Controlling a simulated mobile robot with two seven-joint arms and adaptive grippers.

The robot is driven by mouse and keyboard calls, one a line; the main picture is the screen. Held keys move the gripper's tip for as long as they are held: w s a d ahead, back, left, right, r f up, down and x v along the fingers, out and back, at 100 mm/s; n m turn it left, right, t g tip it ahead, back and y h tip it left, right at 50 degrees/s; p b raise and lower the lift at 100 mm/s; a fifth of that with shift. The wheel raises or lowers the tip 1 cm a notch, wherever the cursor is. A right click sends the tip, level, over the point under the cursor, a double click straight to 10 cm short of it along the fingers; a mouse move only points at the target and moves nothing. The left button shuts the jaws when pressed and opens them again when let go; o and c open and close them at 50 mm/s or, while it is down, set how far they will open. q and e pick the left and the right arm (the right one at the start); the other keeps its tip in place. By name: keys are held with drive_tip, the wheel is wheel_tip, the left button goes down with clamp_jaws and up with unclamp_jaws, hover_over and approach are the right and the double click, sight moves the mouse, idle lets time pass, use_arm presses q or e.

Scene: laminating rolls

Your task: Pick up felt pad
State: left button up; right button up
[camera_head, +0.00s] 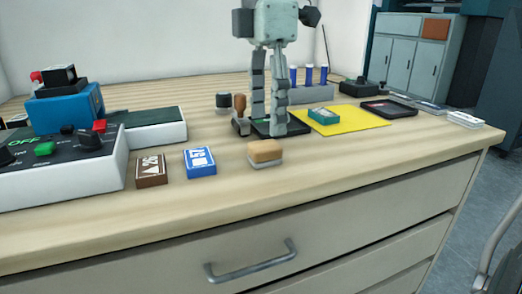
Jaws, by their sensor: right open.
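My right gripper (267,118) hangs down from the top middle of the head view. Its two fingers are apart, with no object visible between them. The fingertips are low over a dark flat pad or tray (299,128) on the table, which they partly hide. A small tan-topped block with a pale grey base (265,153) lies in front of the gripper, near the table's front edge, and is clear of the fingers. It may be the felt pad, but I cannot tell for sure. My left gripper is not in view.
A brown card box (151,171) and a blue one (200,162) lie left of the tan block. A control panel (60,165) fills the left. A yellow sheet (355,121) bearing a teal item (323,116) lies right. The front right tabletop is clear.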

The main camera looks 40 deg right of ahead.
sight(264, 144)
drive_tip(key=f, duration=0.4)
drive_tip(key=shift+s+a, duration=0.15)
drive_tip(key=shift+a, duration=0.15)
drive_tip(key=shift+f, duration=0.55)
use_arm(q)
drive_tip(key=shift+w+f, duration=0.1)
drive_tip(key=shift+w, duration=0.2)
use_arm(e)
drive_tip(key=shift+c, duration=0.5)
drive_tip(key=c, duration=1.2)
drive_tip(key=shift+o, duration=0.2)
wheel_tip(264, 144, up, 9)
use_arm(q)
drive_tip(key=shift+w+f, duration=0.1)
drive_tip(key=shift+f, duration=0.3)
use_arm(e)
drive_tip(key=shift+r, duration=0.55)
